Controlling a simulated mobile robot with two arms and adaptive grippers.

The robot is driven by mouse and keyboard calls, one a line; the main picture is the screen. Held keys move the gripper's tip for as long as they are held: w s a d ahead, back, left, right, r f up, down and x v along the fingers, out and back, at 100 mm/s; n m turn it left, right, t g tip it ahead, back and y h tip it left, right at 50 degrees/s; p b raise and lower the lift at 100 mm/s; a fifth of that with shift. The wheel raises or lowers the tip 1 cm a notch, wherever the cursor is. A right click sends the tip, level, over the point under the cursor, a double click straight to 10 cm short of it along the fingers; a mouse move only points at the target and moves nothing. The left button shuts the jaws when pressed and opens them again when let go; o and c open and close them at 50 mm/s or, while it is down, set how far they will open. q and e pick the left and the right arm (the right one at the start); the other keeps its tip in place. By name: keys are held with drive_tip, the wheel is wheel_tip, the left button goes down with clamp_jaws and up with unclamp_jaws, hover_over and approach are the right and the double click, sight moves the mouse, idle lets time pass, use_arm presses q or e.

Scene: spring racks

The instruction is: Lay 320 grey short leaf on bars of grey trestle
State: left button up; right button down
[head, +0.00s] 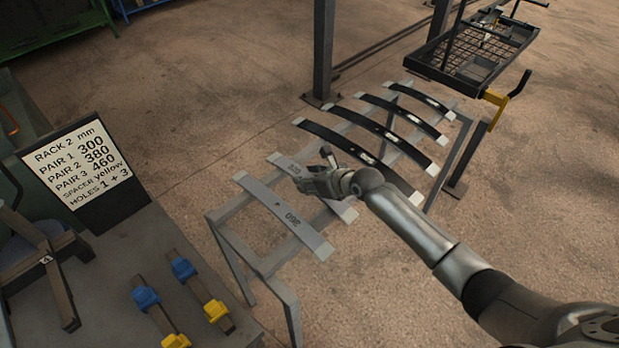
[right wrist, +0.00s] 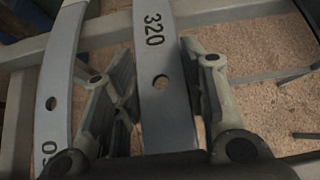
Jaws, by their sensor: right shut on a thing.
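The 320 grey short leaf (right wrist: 164,112) shows its number in the right wrist view, between the two fingers of my right gripper (right wrist: 158,110). In the head view my right gripper (head: 318,180) is over this leaf (head: 342,209) and hides its middle; both ends show. The gripper is shut on the leaf. The leaf lies across the line of the grey trestle's bars (head: 226,210), beside another grey leaf; I cannot tell whether it touches the bars. My left gripper is not in view.
Another grey leaf (head: 275,208), seemingly marked 360, lies at the trestle's near left end. Several black leaves (head: 347,143) lie further along. A sign (head: 84,172) and blue-and-yellow clamps (head: 146,298) sit on a bench at left. A dark mesh cart (head: 470,62) stands behind.

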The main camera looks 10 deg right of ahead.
drive_tip(key=c, duration=0.9)
unclamp_jaws()
drive_tip(key=shift+r, duration=0.2)
drive_tip(key=shift+o, duration=0.6)
drive_tip(key=shift+f, duration=0.1)
drive_tip(key=shift+s+f, duration=0.1)
drive_tip(key=shift+f, duration=0.1)
drive_tip(key=v, duration=1.2)
drive_tip(key=shift+r, duration=0.2)
